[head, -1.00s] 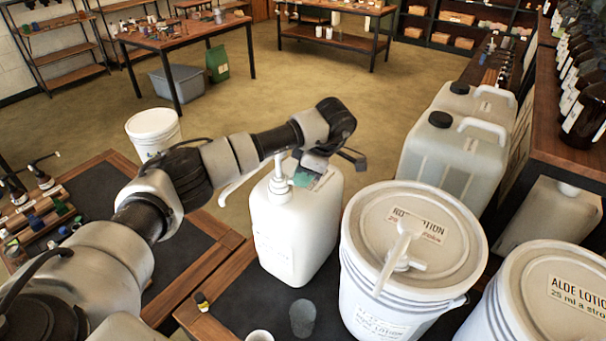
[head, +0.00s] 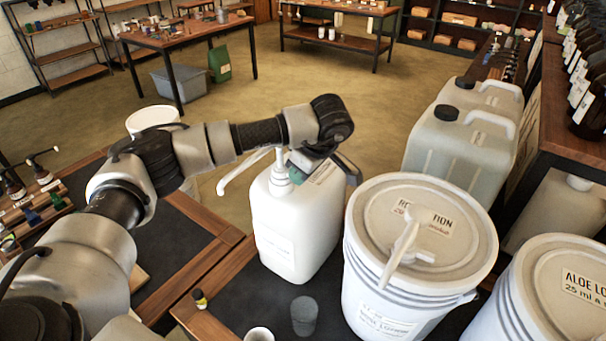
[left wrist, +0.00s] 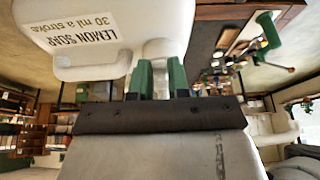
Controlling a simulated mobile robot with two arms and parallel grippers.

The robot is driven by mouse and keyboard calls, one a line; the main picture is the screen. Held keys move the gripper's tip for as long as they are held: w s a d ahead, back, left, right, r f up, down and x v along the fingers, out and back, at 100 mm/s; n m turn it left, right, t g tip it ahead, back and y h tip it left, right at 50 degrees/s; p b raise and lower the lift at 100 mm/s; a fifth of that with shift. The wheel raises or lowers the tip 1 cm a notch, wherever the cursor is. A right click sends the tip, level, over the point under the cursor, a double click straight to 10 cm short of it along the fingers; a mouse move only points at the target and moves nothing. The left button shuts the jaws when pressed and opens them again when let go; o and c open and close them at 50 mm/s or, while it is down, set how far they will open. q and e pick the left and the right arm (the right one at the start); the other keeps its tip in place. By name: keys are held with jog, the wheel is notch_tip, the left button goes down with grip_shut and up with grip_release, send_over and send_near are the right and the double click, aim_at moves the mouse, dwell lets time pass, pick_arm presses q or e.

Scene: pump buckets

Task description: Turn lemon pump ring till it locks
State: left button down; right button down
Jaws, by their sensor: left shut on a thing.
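My left gripper (head: 297,165) reaches over the jug top beside the pump. Its green fingers (left wrist: 160,80) are shut around the white pump ring (left wrist: 158,52) at the neck. The ring's threads are hidden. My right gripper is not in view.
The rose lotion bucket (head: 420,250) with its own pump stands close right of the jug. The aloe lotion bucket (head: 545,300) is further right.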

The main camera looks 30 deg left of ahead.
pick_arm(q)
jog(key=shift+s+m, duration=0.1)
jog(key=shift+m, duration=0.2)
jog(key=c, duration=1.1)
grip_release()
jog(key=shift+r, duration=0.1)
jog(key=shift+d+r+b, duration=0.15)
jog(key=shift+r+b, duration=0.1)
jog(key=shift+b, duration=0.1)
jog(key=b+v, duration=0.1)
jog(key=v, duration=0.9)
jog(key=shift+s+r, duration=0.1)
jog(key=shift+s, duration=0.1)
